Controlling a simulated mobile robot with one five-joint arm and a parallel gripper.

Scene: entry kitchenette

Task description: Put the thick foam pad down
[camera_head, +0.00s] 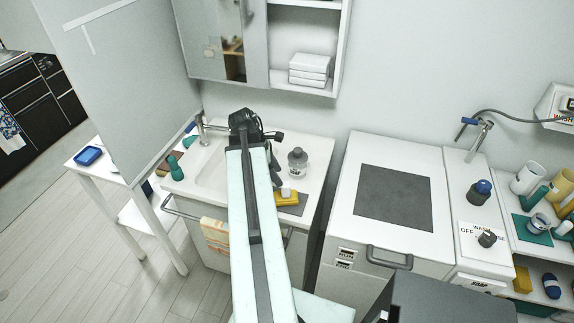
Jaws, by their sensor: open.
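A thick yellow foam pad (288,199) lies on a dark grey mat (297,210) at the front right of the sink counter. A small pale part shows on top of it. My gripper (279,183) hangs down from the end of my arm, just behind and above the pad's left part. It is dark and small in this view, with open jaws. My arm hides part of the counter and the pad's left end may be partly covered. I cannot tell whether the fingers still touch the pad.
A clear soap bottle (298,163) stands close behind the pad. The basin (210,170) and tap (203,128) are left of my arm. A white washer (345,215) with a dark grey top mat (394,196) stands to the right. A towel (216,236) hangs in front.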

